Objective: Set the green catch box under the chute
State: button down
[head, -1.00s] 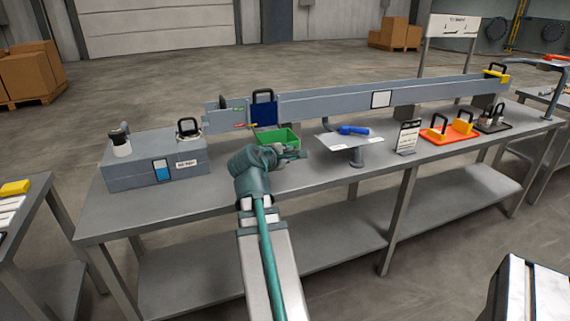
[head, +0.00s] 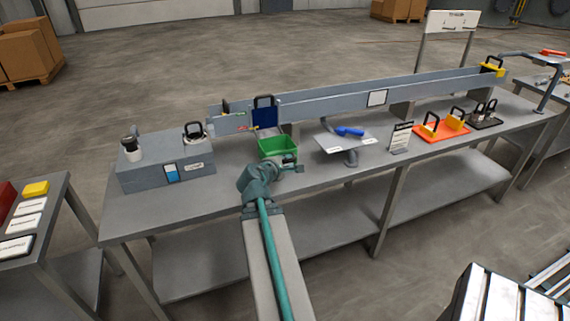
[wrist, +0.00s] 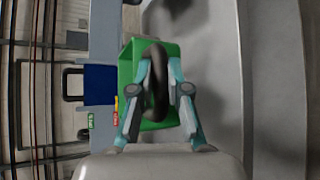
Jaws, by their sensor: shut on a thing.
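The green catch box (head: 278,148) is at the long grey trough's near side, just below and right of a blue plate (head: 264,117) with a black handle. My gripper (head: 290,163) is at the box's near right side. In the wrist view my gripper (wrist: 158,85) is shut on the dark looped handle of the green catch box (wrist: 125,72), with one teal finger on each side of the loop. I cannot tell whether the box touches the bench. A chute is not clearly distinguishable; the area below the blue plate is partly hidden by the box.
The long grey trough (head: 330,104) runs along the bench (head: 230,205). A grey unit (head: 165,171) stands left of the box. A small raised plate (head: 335,142) with a blue tool (head: 350,132) stands close on the right. An orange tray (head: 440,133) is farther right.

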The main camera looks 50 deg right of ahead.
jog(key=w+d+f, duration=0.1)
jog(key=f, duration=0.1)
jog(key=w+d+f, duration=0.1)
jog(key=f, duration=0.1)
jog(key=w+d+f, duration=0.1)
jog(key=shift+w+d+f, duration=0.1)
jog(key=shift+d+f, duration=0.2)
jog(key=shift+f, duration=1.75)
jog(key=c, duration=1.1)
grip_release()
jog(key=shift+c, duration=0.2)
jog(key=p+v, duration=1.2)
jog(key=p, duration=0.1)
jog(key=shift+p, duration=0.3)
